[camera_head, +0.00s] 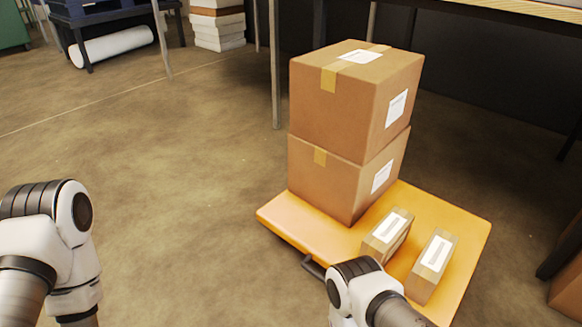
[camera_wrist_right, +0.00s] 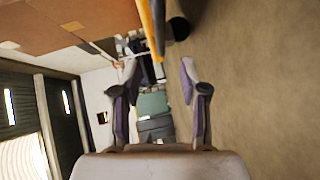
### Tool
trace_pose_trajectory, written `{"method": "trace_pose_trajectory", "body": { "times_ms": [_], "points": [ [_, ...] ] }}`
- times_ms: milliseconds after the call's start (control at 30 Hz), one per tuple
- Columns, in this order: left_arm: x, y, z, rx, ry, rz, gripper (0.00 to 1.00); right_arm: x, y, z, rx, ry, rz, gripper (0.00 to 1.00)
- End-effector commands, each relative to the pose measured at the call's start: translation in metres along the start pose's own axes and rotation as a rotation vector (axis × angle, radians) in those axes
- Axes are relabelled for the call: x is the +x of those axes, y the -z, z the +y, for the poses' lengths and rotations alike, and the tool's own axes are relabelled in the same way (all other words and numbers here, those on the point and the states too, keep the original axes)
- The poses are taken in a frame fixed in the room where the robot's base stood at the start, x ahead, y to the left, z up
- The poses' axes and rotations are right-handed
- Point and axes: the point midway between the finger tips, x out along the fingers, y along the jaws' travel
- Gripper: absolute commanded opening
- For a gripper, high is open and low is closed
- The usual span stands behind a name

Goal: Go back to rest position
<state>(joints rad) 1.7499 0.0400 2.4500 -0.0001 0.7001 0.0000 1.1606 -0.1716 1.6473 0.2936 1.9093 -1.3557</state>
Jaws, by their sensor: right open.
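My right gripper (camera_wrist_right: 158,95) shows in the right wrist view with its two fingers apart and nothing between them. In the head view only my right arm shows at the bottom, in front of the cart, and its gripper is out of sight. My left arm shows at the lower left of the head view, over bare floor; its gripper is not in view.
An orange platform cart (camera_head: 285,222) carries two stacked large boxes (camera_head: 340,105) and two small boxes (camera_head: 388,236) (camera_head: 433,265). A table (camera_head: 480,15) stands behind it. A white roll (camera_head: 112,46) lies at the back left. The floor at left is clear.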

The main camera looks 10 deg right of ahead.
Motion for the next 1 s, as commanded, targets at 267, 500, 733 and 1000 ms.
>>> {"method": "trace_pose_trajectory", "body": {
  "times_ms": [267, 500, 733, 1000],
  "points": [
    [-0.011, 0.000, 0.000, 0.000, 0.000, 0.000, 0.40, 0.042, 0.001, 0.066, 0.004, -0.103, -0.007, 0.43],
    [-0.037, 0.000, 0.000, 0.000, 0.000, 0.000, 0.40, 0.052, -0.035, 0.160, 0.180, 0.148, -0.097, 0.43],
    [-0.044, 0.000, 0.000, 0.000, 0.000, 0.000, 0.40, -0.069, -0.055, 0.123, 0.689, 0.724, -0.438, 0.43],
    [-0.043, 0.000, 0.000, 0.000, 0.000, 0.000, 0.40, -0.208, -0.058, 0.092, 0.996, 1.065, -0.960, 0.43]
  ]
}}
